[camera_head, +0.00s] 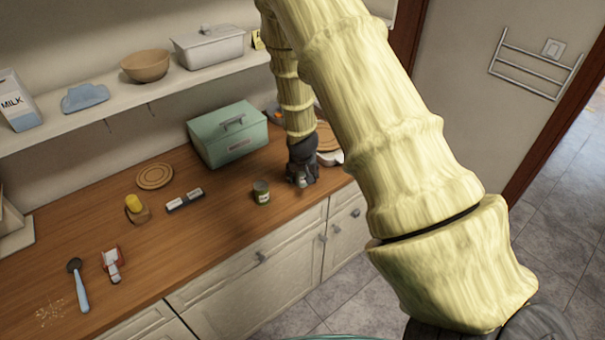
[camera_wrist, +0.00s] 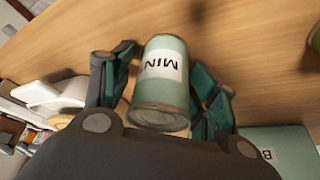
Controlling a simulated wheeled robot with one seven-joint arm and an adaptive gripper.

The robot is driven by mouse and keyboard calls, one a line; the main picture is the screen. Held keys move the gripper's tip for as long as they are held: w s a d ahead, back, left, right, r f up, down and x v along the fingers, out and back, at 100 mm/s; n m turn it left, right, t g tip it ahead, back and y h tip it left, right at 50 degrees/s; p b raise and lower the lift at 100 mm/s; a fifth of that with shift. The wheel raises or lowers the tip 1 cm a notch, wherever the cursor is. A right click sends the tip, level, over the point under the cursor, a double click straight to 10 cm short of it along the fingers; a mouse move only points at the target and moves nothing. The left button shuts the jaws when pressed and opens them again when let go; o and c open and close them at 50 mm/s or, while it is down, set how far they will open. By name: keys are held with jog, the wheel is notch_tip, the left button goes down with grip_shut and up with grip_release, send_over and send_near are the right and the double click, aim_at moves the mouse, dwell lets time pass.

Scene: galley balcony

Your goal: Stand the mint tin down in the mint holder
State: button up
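The mint tin (camera_wrist: 162,85) is pale green with a white label reading "MIN", upside down in the wrist view. One end faces the camera. I cannot tell if the tin touches the counter. I cannot tell for sure which thing is the mint holder.
A darker green can (camera_head: 261,194) stands just left of my gripper. A green bread box (camera_head: 228,137) is behind it. On the wooden counter (camera_head: 215,240) further left are a yellow item (camera_head: 133,203), a red holder (camera_head: 108,257), a blue-handled spoon (camera_head: 81,290) and a round trivet (camera_head: 155,176).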

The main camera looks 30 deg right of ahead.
dwell(0.4)
jog(key=shift+b+v, duration=0.6)
jog(key=shift+v, duration=0.4)
jog(key=b+v, duration=0.2)
jog(key=v, duration=0.1)
jog(key=shift+w+a, duration=0.15)
jog(key=shift+a, duration=0.1)
jog(key=shift+b+v, duration=0.65)
jog(key=shift+v, duration=2.3)
